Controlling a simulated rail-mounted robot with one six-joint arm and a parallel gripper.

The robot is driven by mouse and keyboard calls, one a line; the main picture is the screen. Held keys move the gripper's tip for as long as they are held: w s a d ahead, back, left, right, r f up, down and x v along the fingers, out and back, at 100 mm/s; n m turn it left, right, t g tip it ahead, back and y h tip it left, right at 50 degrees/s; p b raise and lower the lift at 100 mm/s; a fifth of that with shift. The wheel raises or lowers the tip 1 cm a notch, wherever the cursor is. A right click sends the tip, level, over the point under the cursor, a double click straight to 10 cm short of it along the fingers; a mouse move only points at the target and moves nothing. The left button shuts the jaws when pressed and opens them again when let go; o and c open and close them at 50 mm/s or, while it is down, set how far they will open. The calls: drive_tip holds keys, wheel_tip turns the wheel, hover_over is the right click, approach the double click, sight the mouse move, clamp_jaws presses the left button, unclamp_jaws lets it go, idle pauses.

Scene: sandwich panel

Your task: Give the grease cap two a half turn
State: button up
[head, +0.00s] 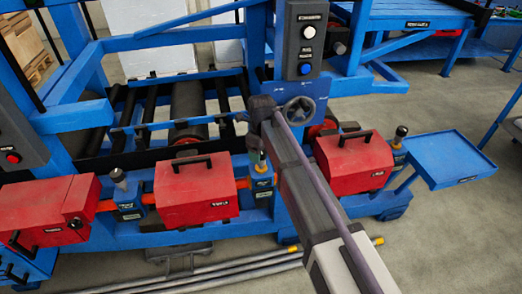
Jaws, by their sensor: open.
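A dark cap (118,176) tops the left unit, and another dark cap (401,131) tops the right unit. The middle unit (262,182) stands between two red housings; its cap is mostly hidden behind my gripper. The labels are too small to read, so I cannot tell the number of each cap. My gripper (256,160) points down directly over the middle unit, open. Whether its fingers surround or touch the cap there cannot be made out.
Red housings with black handles flank the units: left (50,212), middle (195,190), right (355,160). A handwheel (299,110) and a control box (305,40) stand just behind my wrist. A blue tray (450,158) projects at right. Pipes (190,278) lie on the floor in front.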

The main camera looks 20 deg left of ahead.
wheel_tip(320, 180, up, 11)
drive_tip(key=p, duration=1)
drive_tip(key=shift+p, duration=0.4)
drive_tip(key=shift+f, duration=0.1)
